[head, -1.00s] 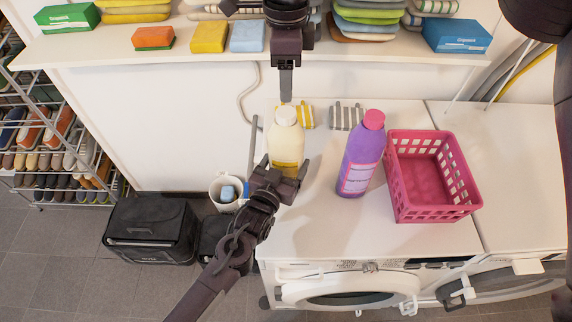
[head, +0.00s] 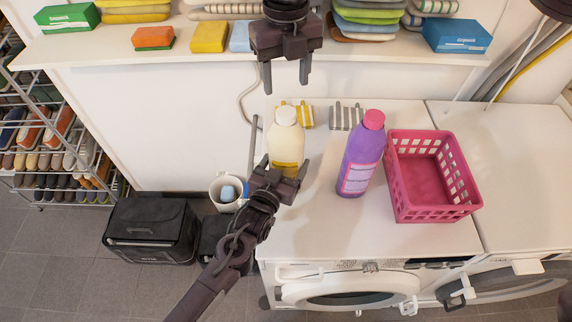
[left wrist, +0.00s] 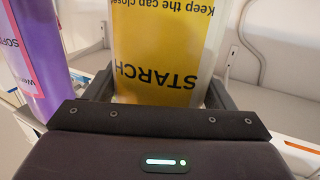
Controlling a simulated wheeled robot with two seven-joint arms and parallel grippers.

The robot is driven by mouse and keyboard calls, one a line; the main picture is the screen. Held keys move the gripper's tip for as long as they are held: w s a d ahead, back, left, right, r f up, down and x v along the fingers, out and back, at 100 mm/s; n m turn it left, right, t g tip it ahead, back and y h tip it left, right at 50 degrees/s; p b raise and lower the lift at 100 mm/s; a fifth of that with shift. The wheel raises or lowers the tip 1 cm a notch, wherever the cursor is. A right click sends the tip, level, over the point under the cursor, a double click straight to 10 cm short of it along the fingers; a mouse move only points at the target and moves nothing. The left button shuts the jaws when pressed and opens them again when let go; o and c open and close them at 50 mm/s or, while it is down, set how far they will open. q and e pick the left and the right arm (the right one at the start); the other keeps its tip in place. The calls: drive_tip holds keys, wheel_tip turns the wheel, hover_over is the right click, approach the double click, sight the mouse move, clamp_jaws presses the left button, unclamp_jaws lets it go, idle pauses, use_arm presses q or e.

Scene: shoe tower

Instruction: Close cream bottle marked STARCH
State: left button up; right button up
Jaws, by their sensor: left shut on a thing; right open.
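The cream bottle marked STARCH (head: 286,137) stands upright on the washing machine's white top, with a yellow label and a pale cap (head: 286,115) on its top. In the left wrist view its label (left wrist: 165,60) appears upside down between the fingers. My left gripper (head: 286,172) is shut on the lower part of the bottle. My right gripper (head: 287,78) is open and empty above the bottle, its two fingers pointing down, apart from the cap. Whether the cap is fully seated I cannot tell.
A purple bottle (head: 361,158) with a pink cap stands right of the cream bottle. A pink basket (head: 432,212) is further right. A shelf (head: 390,55) with boxes and towels runs along the back wall.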

sight(286, 112)
idle(0.3)
drive_tip(key=shift+f, duration=4)
drive_tip(key=shift+c, duration=0.2)
drive_tip(key=c, duration=0.9)
drive_tip(key=m, duration=0.4)
drive_tip(key=shift+m, duration=0.4)
drive_tip(key=shift+c, duration=0.3)
drive_tip(key=o, duration=1.2)
drive_tip(key=shift+c, duration=0.2)
drive_tip(key=shift+r, duration=0.1)
wheel_tip(286, 112, up, 12)
